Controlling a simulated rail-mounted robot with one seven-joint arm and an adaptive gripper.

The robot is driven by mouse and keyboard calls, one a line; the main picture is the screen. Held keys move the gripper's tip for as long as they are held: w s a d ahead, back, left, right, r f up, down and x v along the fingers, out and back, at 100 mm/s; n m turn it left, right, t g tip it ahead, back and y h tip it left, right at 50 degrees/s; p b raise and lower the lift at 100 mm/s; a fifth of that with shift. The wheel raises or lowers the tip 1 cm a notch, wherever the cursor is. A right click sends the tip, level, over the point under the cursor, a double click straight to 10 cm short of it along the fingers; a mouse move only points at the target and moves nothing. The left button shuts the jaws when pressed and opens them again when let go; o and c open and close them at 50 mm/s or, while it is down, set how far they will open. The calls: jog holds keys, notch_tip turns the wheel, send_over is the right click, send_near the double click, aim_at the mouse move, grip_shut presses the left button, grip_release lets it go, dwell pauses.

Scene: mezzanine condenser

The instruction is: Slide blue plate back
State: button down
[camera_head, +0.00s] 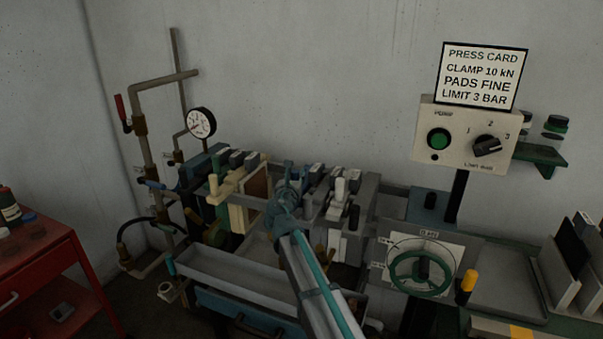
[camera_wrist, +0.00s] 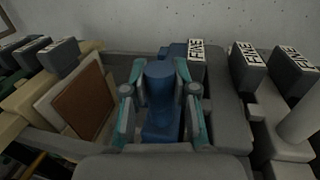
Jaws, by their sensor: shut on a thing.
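The blue plate's blue upright grip (camera_wrist: 160,88) stands in the middle of the wrist view, with its lower blue part between the fingers. My gripper (camera_wrist: 159,72) is shut on it, with one teal-and-grey finger on each side. In the head view my gripper (camera_head: 286,190) is over the middle of the plate rack, and my arm hides most of the blue plate there.
Cream plates with a brown pad (camera_head: 257,183) stand left of my gripper. White and grey plates (camera_head: 341,195) stand to its right. The rack's grey rail (camera_wrist: 235,100) runs close beside the right finger. A grey trough (camera_head: 225,276) lies in front. A handwheel (camera_head: 423,268) is at right.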

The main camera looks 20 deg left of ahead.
jog(key=shift+d, duration=0.25)
jog(key=c, duration=0.9)
grip_release()
jog(key=shift+r, duration=0.1)
notch_tip(320, 180, up, 10)
jog(key=shift+f, duration=0.1)
